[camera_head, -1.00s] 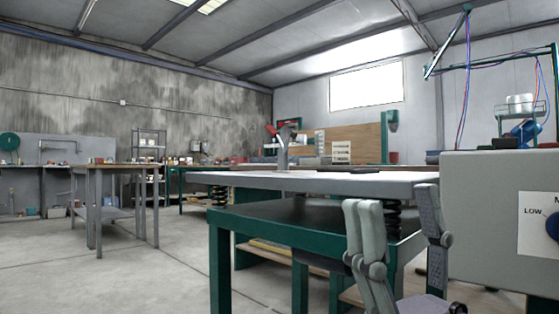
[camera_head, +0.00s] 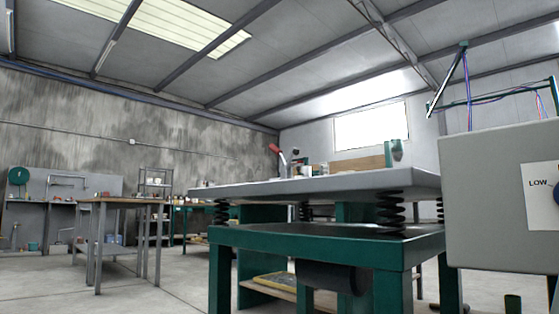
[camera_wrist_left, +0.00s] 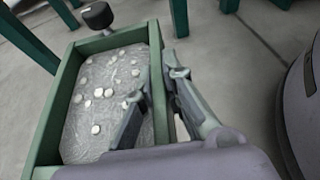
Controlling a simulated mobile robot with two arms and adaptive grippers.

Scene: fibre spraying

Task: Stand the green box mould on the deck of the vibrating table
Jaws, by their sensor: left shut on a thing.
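The green box mould (camera_wrist_left: 48,118) is in the left wrist view, with a grey, fibrous-looking fill dotted with several whitish round pieces. My left gripper (camera_wrist_left: 160,78) is shut on its right-hand wall, one finger inside and one outside. The mould seems to be held low, with concrete floor around it. The vibrating table (camera_head: 325,243) stands in the middle of the head view, a green frame with springs under its pale grey deck (camera_head: 330,187). I see the deck almost edge-on, so much of its top is hidden. Neither gripper nor the mould shows in the head view.
A red-handled clamp (camera_head: 275,149) and small items rise above the deck's far side. A grey control box (camera_head: 495,200) stands close at the right. A workbench (camera_head: 120,203) is at the left. Green legs (camera_wrist_left: 30,40) and a black round part (camera_wrist_left: 98,16) lie beyond the mould.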

